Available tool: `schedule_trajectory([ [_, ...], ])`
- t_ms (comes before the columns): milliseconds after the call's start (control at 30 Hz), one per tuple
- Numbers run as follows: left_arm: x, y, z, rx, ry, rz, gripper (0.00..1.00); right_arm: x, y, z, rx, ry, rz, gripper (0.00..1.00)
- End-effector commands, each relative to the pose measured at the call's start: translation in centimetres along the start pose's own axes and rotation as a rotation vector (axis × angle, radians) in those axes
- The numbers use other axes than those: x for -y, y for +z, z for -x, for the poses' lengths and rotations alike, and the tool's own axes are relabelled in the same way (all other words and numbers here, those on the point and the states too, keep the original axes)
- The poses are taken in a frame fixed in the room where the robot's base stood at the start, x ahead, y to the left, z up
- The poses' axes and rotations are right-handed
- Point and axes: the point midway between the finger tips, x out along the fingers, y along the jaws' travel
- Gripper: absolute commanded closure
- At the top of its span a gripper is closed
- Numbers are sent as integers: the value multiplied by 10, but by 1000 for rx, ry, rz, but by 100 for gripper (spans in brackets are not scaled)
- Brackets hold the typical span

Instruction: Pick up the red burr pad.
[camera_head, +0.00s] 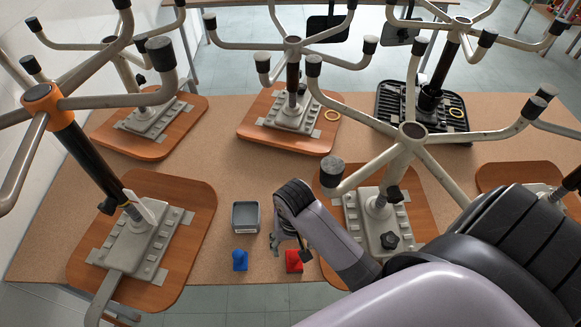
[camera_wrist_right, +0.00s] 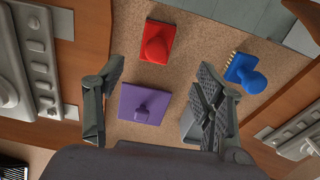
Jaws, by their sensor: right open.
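The red burr pad (camera_head: 293,261) lies on the brown table near its front edge. In the right wrist view the red burr pad (camera_wrist_right: 157,42) shows its square base and round knob, at the top between and beyond my fingertips. My right gripper (camera_head: 287,241) hangs over the table just behind the red pad. In its wrist view the two fingers of the right gripper (camera_wrist_right: 162,68) are spread apart, with nothing between them in hold. My left gripper is not in view.
A blue pad (camera_head: 240,260) lies left of the red one; a purple pad (camera_wrist_right: 145,104) lies below my right gripper, hidden in the head view. A grey tray (camera_head: 234,219) stands behind the blue pad. Several upturned chairs with wooden seats (camera_head: 194,245) and metal legs crowd the table.

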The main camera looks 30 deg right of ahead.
Motion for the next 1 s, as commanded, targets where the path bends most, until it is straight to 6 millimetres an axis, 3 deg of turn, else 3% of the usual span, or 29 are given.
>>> schedule_trajectory([
  [200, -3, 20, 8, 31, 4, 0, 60, -1, 0, -35, 2, 3, 1, 37],
  [367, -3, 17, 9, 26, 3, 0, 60, -1, 0, -46, -1, 1, 1, 37],
  [667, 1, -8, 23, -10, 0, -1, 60, -5, 0, -76, 2, 3, 2, 37],
  [800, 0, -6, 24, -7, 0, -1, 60, -4, -1, -92, 1, 1, 3, 37],
  [1000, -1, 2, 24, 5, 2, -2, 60, -3, -1, -98, -2, 0, 3, 37],
])
